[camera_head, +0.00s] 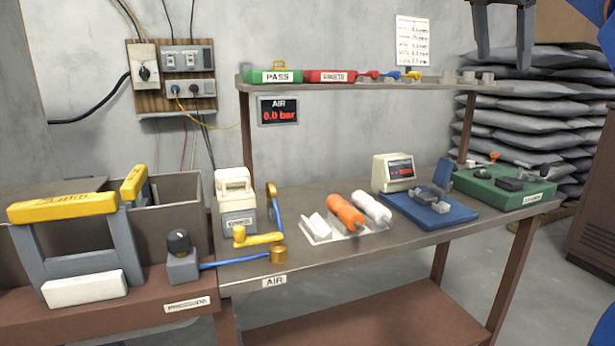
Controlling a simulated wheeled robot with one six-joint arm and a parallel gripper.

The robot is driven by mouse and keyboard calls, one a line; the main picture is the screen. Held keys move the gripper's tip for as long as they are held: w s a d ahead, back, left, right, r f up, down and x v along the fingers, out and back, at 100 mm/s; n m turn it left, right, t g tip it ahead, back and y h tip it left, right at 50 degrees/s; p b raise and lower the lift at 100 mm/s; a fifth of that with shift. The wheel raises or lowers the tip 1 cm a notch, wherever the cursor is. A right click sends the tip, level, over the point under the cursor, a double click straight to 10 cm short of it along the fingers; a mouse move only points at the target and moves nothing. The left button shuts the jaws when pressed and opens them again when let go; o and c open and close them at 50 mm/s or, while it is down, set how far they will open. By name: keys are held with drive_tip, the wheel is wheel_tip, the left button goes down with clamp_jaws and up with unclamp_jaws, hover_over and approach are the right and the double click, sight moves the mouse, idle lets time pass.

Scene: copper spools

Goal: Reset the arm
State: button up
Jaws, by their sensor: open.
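Blue parts at the right edge look like pieces of my arm. No object touches the fingers that I can see.
The workbench (330,262) holds an orange spool (345,212), a white spool (371,206), a blue fixture (432,210) and a green board (505,187). The shelf (420,87) carries green PASS and red WASTE trays. Grey sacks (535,110) are stacked behind right.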

drive_tip(key=s+a+f+m+y, duration=0.1)
drive_tip(key=s+a+f+m, duration=0.2)
drive_tip(key=f, duration=1.4)
drive_tip(key=s+a+f+m+y, duration=0.2)
drive_tip(key=s+f+m, duration=0.8)
drive_tip(key=f, duration=0.7)
drive_tip(key=s+a+f+m+y, duration=0.2)
drive_tip(key=s+a+f+m, duration=0.2)
drive_tip(key=s+f+m, duration=0.3)
drive_tip(key=s+f, duration=0.5)
drive_tip(key=f, duration=0.6)
drive_tip(key=shift+a+m+t, duration=0.15)
drive_tip(key=shift+m+t, duration=0.15)
drive_tip(key=shift+t, duration=0.1)
